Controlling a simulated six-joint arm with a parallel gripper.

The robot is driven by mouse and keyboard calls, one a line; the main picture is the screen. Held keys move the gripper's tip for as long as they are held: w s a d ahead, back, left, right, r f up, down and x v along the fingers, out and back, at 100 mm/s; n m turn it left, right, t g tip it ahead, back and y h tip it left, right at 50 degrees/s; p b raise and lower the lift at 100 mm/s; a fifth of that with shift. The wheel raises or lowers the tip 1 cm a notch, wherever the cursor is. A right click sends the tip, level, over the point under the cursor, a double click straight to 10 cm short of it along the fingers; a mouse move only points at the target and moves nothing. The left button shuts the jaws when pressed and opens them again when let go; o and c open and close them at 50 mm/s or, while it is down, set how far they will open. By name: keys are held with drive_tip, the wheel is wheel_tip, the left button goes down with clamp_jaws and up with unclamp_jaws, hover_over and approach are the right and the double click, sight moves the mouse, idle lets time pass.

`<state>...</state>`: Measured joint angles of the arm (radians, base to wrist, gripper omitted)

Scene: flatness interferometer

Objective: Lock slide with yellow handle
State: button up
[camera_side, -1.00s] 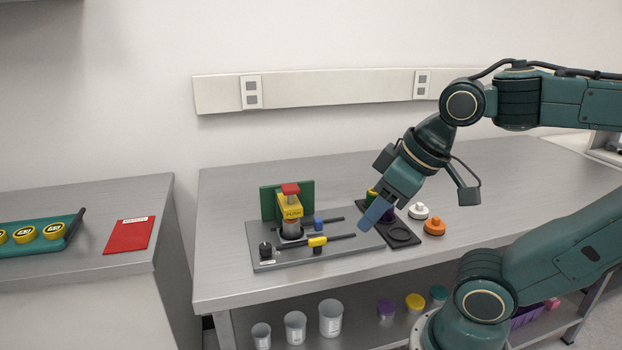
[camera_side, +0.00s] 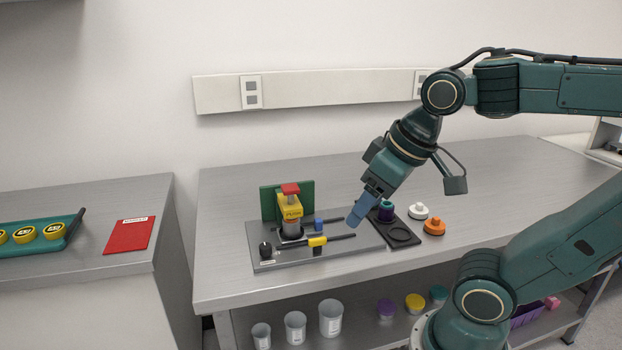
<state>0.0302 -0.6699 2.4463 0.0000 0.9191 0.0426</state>
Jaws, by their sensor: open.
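The yellow handle (camera_side: 317,241) is a small yellow block on the front black slide rod (camera_side: 340,237) of the grey base plate (camera_side: 350,247). A blue block (camera_side: 318,222) sits on the rear rod behind it. A yellow unit with a red top (camera_side: 290,206) stands at the back left of the plate, in front of a green panel. My gripper (camera_side: 352,224) is open and empty, pointing down and left, just above the right end of the slide rods. It is to the right of the yellow handle and apart from it. The gap between its fingers is hard to see.
A black tray (camera_side: 402,236) with a purple and teal part (camera_side: 386,212) lies right of the plate. A white knob (camera_side: 419,211) and an orange knob (camera_side: 433,227) stand beside it. A black knob (camera_side: 265,249) is at the plate's left front. The bench's front is clear.

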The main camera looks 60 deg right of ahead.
drive_tip(key=w+d+m+g, duration=0.3)
drive_tip(key=w+d+m, duration=0.15)
drive_tip(key=w, duration=0.45)
drive_tip(key=m+g, duration=0.2)
drive_tip(key=m, duration=0.2)
hover_over(317, 238)
wheel_tip(317, 238, down, 4)
drive_tip(key=shift+f, duration=0.2)
drive_tip(key=shift+f, duration=0.1)
wheel_tip(317, 238, down, 14)
drive_tip(key=shift+r, duration=0.15)
drive_tip(key=c, duration=1)
